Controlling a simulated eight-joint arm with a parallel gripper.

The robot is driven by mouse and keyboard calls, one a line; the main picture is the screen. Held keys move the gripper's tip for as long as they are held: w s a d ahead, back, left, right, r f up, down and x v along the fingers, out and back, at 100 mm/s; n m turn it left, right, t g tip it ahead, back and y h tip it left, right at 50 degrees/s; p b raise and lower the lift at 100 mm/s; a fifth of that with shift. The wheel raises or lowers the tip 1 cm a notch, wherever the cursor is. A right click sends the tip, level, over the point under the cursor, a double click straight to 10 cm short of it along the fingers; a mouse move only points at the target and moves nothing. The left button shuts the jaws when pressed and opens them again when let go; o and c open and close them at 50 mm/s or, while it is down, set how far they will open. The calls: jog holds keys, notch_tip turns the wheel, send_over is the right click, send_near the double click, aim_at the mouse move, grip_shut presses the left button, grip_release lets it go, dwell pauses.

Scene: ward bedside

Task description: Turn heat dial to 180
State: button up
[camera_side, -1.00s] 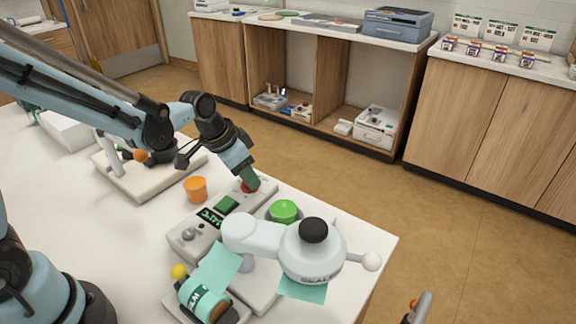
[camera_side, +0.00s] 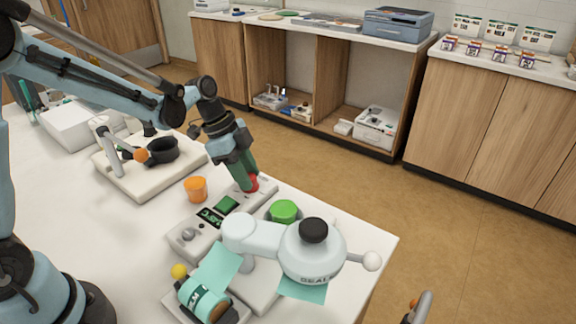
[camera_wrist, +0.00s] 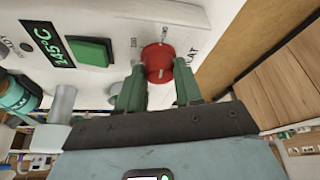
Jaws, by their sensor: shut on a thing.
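A red dial (camera_wrist: 157,60) stands on the face of a long light grey control box (camera_wrist: 120,14). Small lettering beside it looks like "HEAT". In the side view the red dial (camera_side: 254,184) is at the box's far end, partly hidden by my fingers. My gripper (camera_wrist: 158,77) has its two green fingers on either side of the dial, shut on it. In the side view my gripper (camera_side: 247,181) comes down steeply onto it. A lit green display (camera_wrist: 47,44) seems to read 145 °C; the digits are tilted and hard to read.
A green square button (camera_wrist: 90,51) sits between display and dial. An orange cup (camera_side: 196,189) stands left of the box. A green round knob (camera_side: 284,210) and the white sealer arm (camera_side: 265,233) are close on the right. The table edge is just beyond the dial.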

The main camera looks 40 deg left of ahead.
jog(key=shift+m, duration=0.6)
jog(key=o, duration=1)
jog(key=shift+o, duration=0.2)
jog(key=v, duration=1.2)
jog(key=shift+w, duration=0.2)
jog(key=shift+a, duration=0.1)
